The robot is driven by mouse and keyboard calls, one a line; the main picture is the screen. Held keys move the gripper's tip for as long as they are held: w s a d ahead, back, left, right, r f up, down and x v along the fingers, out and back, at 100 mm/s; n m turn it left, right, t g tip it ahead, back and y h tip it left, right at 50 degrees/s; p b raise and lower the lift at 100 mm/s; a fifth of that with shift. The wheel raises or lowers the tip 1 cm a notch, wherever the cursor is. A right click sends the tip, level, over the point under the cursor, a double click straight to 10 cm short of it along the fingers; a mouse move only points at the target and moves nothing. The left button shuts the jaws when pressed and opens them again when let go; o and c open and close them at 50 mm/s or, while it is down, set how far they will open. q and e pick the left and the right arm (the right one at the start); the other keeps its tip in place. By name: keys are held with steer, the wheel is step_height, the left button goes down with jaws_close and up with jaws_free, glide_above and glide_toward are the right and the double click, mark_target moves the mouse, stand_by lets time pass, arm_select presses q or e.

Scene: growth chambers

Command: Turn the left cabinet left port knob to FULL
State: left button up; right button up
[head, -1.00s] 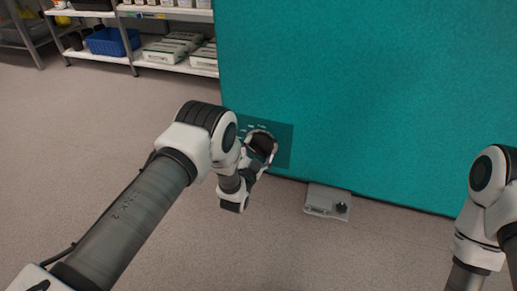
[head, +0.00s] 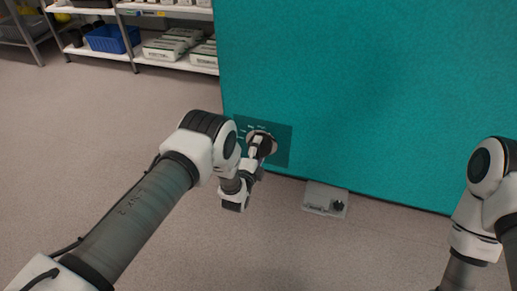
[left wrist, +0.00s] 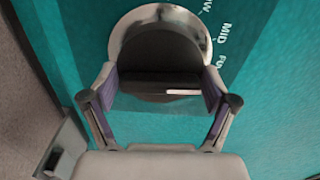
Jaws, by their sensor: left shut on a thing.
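The knob (head: 266,146) is dark and round with a shiny metal rim, on a dark teal panel low on the teal cabinet (head: 360,90). In the left wrist view the knob (left wrist: 160,52) has a raised grip bar with a white mark on its right half. Labels ending in "W", then "MID" and part of "FU", curve along its right side. My left gripper (head: 259,147) reaches up to the knob, and in the left wrist view its fingers (left wrist: 160,92) are shut on both ends of the bar. My right arm shows at the right edge; its gripper is out of frame.
A small grey box (head: 326,199) with a black knob sits low at the cabinet's bottom edge. Shelves (head: 170,62) with a blue bin (head: 111,39) and several pale trays stand at the back left. The floor on the left is clear.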

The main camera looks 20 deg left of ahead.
arm_select(q)
steer(key=shift+m, duration=0.6)
steer(key=o, duration=0.9)
steer(key=shift+o, duration=0.2)
steer(key=s, duration=1.2)
steer(key=shift+a, duration=0.15)
